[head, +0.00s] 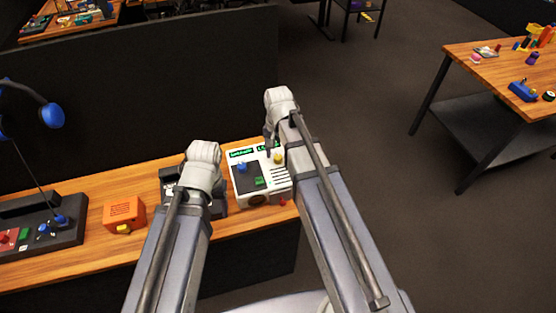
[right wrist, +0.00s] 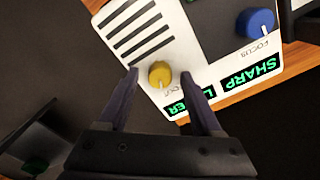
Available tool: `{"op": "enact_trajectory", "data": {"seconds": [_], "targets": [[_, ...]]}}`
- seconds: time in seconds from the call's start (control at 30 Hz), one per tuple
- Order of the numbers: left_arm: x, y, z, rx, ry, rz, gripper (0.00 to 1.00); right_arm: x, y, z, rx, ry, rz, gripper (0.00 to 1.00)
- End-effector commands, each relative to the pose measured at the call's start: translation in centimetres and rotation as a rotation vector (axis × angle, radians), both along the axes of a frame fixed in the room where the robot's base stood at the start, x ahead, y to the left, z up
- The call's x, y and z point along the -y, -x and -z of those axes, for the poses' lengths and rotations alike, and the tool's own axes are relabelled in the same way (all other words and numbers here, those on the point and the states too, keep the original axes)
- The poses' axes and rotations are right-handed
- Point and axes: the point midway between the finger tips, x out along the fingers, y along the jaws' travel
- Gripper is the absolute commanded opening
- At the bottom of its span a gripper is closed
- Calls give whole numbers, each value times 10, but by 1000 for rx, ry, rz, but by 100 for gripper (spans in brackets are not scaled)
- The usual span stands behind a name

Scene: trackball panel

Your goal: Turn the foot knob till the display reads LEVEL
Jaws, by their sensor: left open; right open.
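The white panel (head: 246,193) stands on the bench and also shows in the right wrist view (right wrist: 120,12). Its yellow foot knob (head: 278,157) has a white pointer line; in the right wrist view the knob (right wrist: 160,73) sits between my right gripper's fingertips (right wrist: 158,76). The jaws are open, one finger on each side; I cannot tell whether they touch it. The foot display (right wrist: 190,102) has green letters, partly covered by a finger, so its word is not fully readable; it does not look like LEVEL. My left gripper (head: 200,180) is open over the bench, its fingers mostly hidden.
A blue focus knob (right wrist: 256,23) is beside the foot knob, with a display reading SHARP (right wrist: 251,77). An orange box (head: 124,214) and a dark control panel (head: 70,236) stand to the left. A black partition (head: 150,90) rises behind the bench.

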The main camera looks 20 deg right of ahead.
Motion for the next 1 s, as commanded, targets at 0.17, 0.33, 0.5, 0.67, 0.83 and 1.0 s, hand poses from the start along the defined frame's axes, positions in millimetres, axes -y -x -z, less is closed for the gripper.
{"op": "enact_trajectory", "data": {"seconds": [0.17, 0.33, 0.5, 0.67, 0.83, 1.0], "targets": [[0, 0, 4, 0, 0, 0, 66, 0, 0, 4, 0, 0, 0, 66], [0, 0, 3, 0, 0, 0, 66, 0, 0, 3, 0, 0, 0, 64], [0, 0, 3, 0, 0, 0, 66, 0, 0, 3, 0, 0, 0, 45], [0, 0, 3, 0, 0, 0, 66, 0, 0, 3, 0, 0, 0, 27], [0, 0, 3, 0, 0, 0, 66, 0, 0, 3, 0, 0, 0, 8], [0, 0, 3, 0, 0, 0, 66, 0, 0, 3, 0, 0, 0, 0]]}}
